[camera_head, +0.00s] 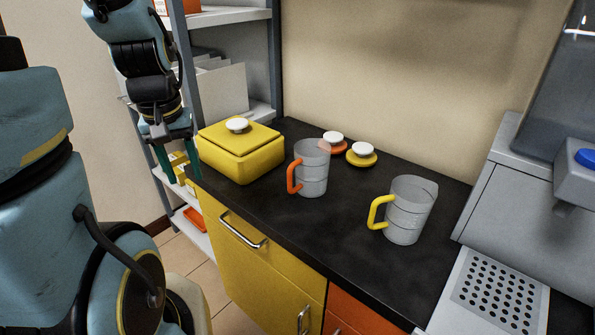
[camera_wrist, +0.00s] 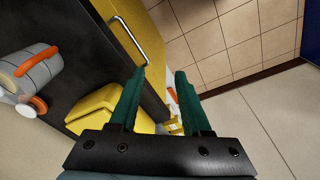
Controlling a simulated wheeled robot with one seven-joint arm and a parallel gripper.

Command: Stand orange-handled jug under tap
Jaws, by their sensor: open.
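The orange-handled jug (camera_head: 312,172) is clear and stands upright on the dark counter, its orange handle facing left. In the wrist view a clear jug with an orange handle (camera_wrist: 42,78) shows at the left edge. The tap (camera_head: 570,192), under a blue button, is on the grey unit at the far right. Below it is a perforated drip tray (camera_head: 497,292), with nothing standing on it. My gripper (camera_head: 176,172) is open and empty, pointing down left of the counter, beside the yellow box and well away from the jug. Its green fingers (camera_wrist: 160,80) show apart in the wrist view.
A yellow lidded box (camera_head: 238,152) stands at the counter's left end. A yellow-handled jug (camera_head: 408,212) stands between the orange-handled jug and the grey unit. A shelf rack (camera_head: 184,50) rises behind my gripper.

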